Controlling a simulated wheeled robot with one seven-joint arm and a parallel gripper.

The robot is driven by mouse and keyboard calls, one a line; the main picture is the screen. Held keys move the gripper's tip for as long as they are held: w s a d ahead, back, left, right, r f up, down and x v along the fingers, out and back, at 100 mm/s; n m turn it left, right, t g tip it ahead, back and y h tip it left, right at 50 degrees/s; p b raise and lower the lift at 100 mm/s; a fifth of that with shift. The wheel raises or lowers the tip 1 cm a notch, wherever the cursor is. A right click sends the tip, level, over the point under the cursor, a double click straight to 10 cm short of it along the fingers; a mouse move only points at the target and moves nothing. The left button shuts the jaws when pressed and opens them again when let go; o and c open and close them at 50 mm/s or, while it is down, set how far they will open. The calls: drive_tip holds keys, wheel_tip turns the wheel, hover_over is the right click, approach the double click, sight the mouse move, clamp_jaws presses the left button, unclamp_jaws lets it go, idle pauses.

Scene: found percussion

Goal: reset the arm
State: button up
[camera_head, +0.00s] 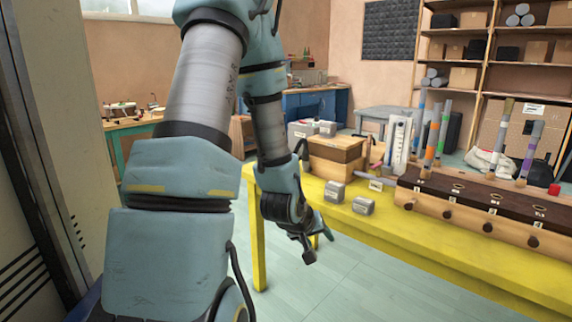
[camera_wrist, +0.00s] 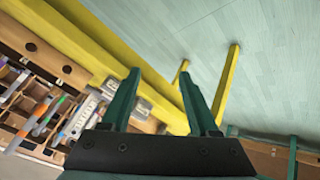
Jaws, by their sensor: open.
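My gripper (camera_head: 318,240) hangs at the end of my bent arm, in front of the near left end of the yellow table (camera_head: 430,257). In the wrist view my gripper (camera_wrist: 160,92) shows two green fingers spread apart, with nothing between them but the table edge and floor behind. It is open and empty. The wrist view is tilted, with the yellow table (camera_wrist: 95,50) running diagonally across it. In the head view my arm covers much of the left and middle.
On the table stand a dark-topped wooden rack (camera_head: 470,205) with coloured tubes, small grey canisters (camera_head: 363,206) and a wooden box (camera_head: 335,158). Shelves (camera_head: 480,60) stand at the back right. A blue workbench (camera_head: 310,103) is behind. The floor (camera_head: 330,280) before the table is clear.

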drive_tip(key=s+a+r+m+g+y+p, duration=0.1)
drive_tip(key=s+a+r+g+y+p, duration=0.2)
drive_tip(key=s+a+r, duration=0.7)
drive_tip(key=a+r+g+y, duration=0.1)
drive_tip(key=a+r+g, duration=0.1)
drive_tip(key=a, duration=0.2)
drive_tip(key=shift+s+a+r+y+p, duration=0.15)
drive_tip(key=shift+a+r+y+p, duration=0.15)
drive_tip(key=shift+a+r, duration=0.1)
idle(1.2)
